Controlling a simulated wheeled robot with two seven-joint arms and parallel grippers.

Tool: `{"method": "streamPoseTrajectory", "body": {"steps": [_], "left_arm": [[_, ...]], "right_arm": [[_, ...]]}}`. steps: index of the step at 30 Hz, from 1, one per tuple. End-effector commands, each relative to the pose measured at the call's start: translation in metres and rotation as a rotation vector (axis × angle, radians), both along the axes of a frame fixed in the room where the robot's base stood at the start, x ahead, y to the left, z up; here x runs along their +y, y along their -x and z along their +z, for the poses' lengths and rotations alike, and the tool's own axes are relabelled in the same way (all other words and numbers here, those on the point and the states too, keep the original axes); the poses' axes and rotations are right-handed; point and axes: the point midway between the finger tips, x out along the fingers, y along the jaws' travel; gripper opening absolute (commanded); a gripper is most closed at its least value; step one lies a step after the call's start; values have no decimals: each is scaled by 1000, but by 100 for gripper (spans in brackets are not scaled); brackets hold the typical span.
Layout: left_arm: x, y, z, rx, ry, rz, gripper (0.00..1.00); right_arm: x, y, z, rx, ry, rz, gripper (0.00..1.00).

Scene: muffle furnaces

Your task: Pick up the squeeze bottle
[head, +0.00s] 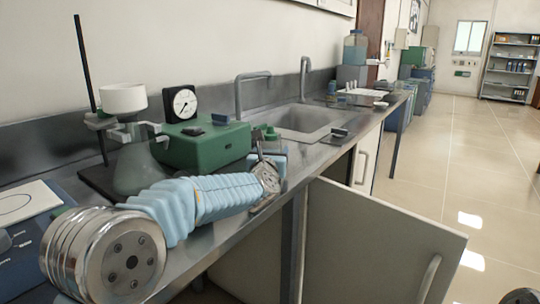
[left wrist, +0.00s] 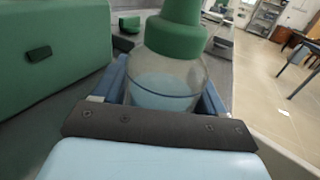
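The squeeze bottle (left wrist: 170,72) is clear, holds pale blue liquid and has a green cap. In the left wrist view it stands upright between my left gripper's two blue fingers (left wrist: 167,96). The fingers are set wide, one on each side of the bottle's body. I cannot tell whether they touch it. In the head view my left gripper (head: 272,160) is at the counter's front edge, beside the green box. Only the bottle's green top (head: 267,133) shows there, and my wrist hides most of its body. My right gripper is not in view.
A green box (head: 205,145) with a dial gauge (head: 181,103) stands left of the bottle. A glass flask (head: 135,170), a stand and a white funnel (head: 123,98) are nearer. The sink (head: 308,120) lies beyond. A cabinet door (head: 380,245) hangs open below the counter.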

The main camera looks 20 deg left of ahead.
Motion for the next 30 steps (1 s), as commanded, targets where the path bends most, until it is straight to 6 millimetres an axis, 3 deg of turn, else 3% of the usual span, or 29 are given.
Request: {"method": "streamPoseTrajectory", "body": {"steps": [2,13,23,30], "left_arm": [[0,0,0,0,0,0,59],[0,0,0,-1,0,0,2],[0,0,7,-3,-1,1,2],[-6,3,43,-5,2,-2,2]], "right_arm": [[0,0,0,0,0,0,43],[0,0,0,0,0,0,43],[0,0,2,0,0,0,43],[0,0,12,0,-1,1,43]]}}
